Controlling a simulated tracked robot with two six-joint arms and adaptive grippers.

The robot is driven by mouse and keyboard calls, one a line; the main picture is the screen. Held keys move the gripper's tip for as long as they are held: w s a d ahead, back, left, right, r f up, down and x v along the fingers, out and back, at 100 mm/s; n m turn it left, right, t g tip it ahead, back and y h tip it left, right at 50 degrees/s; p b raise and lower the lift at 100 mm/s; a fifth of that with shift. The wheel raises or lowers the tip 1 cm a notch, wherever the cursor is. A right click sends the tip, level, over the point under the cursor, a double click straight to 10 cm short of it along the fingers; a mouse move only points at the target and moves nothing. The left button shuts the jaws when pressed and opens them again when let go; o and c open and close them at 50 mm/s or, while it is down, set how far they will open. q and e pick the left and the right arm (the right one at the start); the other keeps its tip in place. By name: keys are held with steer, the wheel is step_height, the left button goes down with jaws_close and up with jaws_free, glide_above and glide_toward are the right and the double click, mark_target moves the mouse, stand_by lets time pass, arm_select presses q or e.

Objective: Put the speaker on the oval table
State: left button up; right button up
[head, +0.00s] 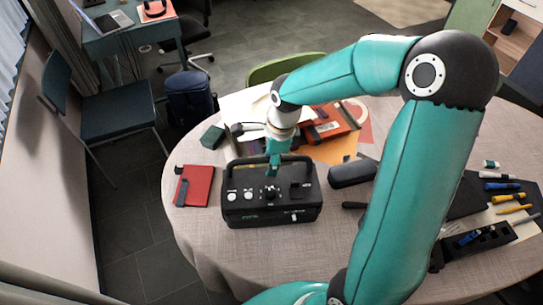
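My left gripper is not in view.
A red notebook (195,186) lies left of the speaker, a dark case (352,173) to its right. A small green box (212,137) and red items (330,125) are behind. Pens and a black tray (480,243) lie at right. The table's near left edge is clear.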

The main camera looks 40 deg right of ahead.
steer(key=shift+r, duration=0.6)
step_height(320, 180, up, 11)
steer(key=s+d, duration=0.1)
steer(key=shift+s, duration=0.2)
steer(key=shift+f, duration=0.2)
